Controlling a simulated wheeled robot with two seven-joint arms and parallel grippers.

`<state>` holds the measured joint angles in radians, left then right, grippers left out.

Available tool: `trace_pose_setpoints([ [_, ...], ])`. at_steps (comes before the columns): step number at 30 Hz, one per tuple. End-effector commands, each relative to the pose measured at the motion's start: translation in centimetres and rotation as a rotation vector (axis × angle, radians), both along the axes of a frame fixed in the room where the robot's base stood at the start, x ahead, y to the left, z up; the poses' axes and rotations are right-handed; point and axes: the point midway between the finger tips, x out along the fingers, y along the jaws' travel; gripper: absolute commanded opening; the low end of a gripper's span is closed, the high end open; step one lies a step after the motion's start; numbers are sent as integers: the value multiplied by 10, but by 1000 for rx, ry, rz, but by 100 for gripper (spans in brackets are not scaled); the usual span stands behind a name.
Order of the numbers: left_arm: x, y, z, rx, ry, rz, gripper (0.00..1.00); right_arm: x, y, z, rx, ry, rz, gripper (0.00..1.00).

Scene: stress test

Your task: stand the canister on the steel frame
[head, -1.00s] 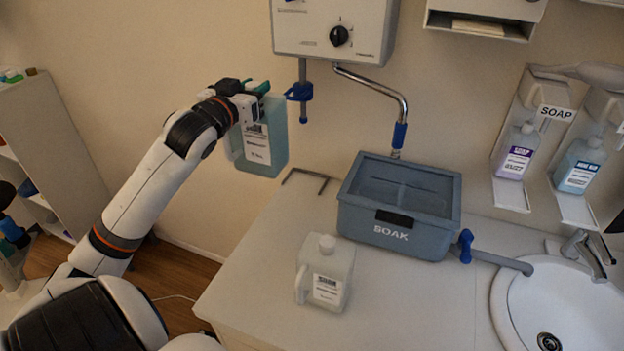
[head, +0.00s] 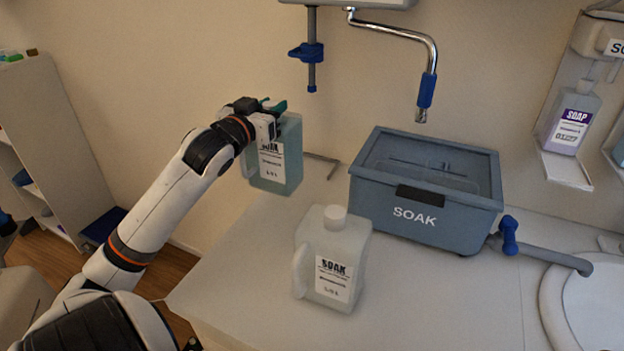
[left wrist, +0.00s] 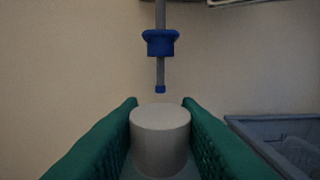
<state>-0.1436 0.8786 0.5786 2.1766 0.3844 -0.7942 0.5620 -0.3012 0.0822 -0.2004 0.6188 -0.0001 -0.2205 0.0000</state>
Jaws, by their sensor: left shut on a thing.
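My left gripper (head: 268,108) is shut on the cap of a canister with teal liquid and a SOAK label (head: 290,165). The canister hangs upright. In the left wrist view its pale round cap (left wrist: 160,124) sits between the green fingers. The steel frame (head: 328,160), a thin grey bar, shows at the counter's back left, just right of the held canister. The canister hides the rest of it. I cannot tell whether the canister's base touches anything. My right gripper is not in view.
A second, pale SOAK canister (head: 333,255) stands on the counter (head: 420,300) in front. A grey SOAK tub (head: 440,232) stands to the right, under a chrome spout (head: 395,27). A rod with a blue clamp (head: 306,52) hangs above the held canister. A sink (head: 590,305) is at right.

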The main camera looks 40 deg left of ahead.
Motion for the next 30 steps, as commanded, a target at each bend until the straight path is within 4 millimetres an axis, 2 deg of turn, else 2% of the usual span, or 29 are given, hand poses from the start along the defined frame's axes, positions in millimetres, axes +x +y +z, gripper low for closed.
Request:
trace_pose_setpoints([
  [4, 3, 1, 0, 8, -14, -1, 0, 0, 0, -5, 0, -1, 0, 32],
  [8, 18, 6, 2, 6, -16, -2, 0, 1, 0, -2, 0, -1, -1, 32],
  [30, 155, 50, 6, 3, -18, 0, 0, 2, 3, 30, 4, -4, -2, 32],
])
